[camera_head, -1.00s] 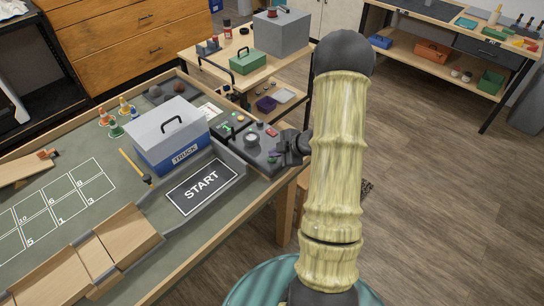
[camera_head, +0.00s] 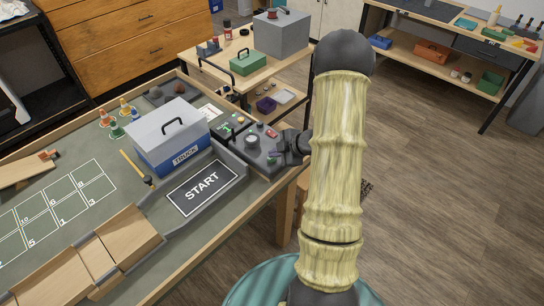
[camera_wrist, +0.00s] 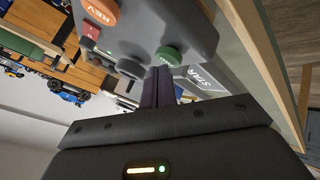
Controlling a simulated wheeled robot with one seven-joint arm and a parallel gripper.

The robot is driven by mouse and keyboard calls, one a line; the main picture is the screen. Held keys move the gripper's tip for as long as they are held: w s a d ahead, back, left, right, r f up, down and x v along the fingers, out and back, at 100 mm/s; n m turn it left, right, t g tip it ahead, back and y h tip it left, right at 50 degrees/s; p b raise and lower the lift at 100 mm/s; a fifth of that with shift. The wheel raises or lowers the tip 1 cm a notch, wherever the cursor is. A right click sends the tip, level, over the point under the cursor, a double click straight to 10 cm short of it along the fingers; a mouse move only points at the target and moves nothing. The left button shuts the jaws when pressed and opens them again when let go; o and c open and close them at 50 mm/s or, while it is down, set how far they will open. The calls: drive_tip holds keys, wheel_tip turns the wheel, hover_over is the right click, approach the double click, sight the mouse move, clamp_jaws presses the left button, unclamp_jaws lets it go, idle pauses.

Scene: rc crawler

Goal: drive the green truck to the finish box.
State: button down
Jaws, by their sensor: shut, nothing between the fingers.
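My gripper (camera_wrist: 157,95) is shut and empty, its dark fingers at the green button (camera_wrist: 168,57) of the grey control box; I cannot tell if they touch it. In the head view the control box (camera_head: 254,143) stands at the table's right edge. My gripper is partly hidden there behind my arm. The box also carries an orange REV button (camera_wrist: 100,10), a red button (camera_wrist: 90,30) and a grey knob (camera_wrist: 130,68). The START pad (camera_head: 203,187) is bare. A white and blue case labelled TRUCK (camera_head: 170,143) stands behind it. I cannot make out the green truck or a finish box.
Wooden ramp pieces (camera_head: 128,234) lie left of the START pad. A numbered grid (camera_head: 60,212) is marked on the table. A second table with a green toolbox (camera_head: 249,62) is farther back. Open floor (camera_head: 440,200) lies to the right.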

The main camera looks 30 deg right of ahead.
sight(275, 159)
drive_tip(key=shift+r+p, duration=0.3)
drive_tip(key=shift+r, duration=0.25)
wheel_tip(275, 159, up, 5)
drive_tip(key=p, duration=0.5)
idle(0.4)
drive_tip(key=shift+w+r, duration=0.1)
drive_tip(key=shift+r, duration=0.05)
drive_tip(key=s+a+r+m+g+h, duration=0.1)
drive_tip(key=a+r+m+h, duration=0.2)
drive_tip(key=r+m, duration=0.1)
drive_tip(key=s+a+r+m+h, duration=0.2)
drive_tip(key=r+m, duration=0.2)
drive_tip(key=r, duration=0.1)
drive_tip(key=s+a+r+m+g, duration=0.4)
drive_tip(key=s+a+m, duration=0.3)
drive_tip(key=s+a, duration=0.4)
drive_tip(key=s, duration=0.4)
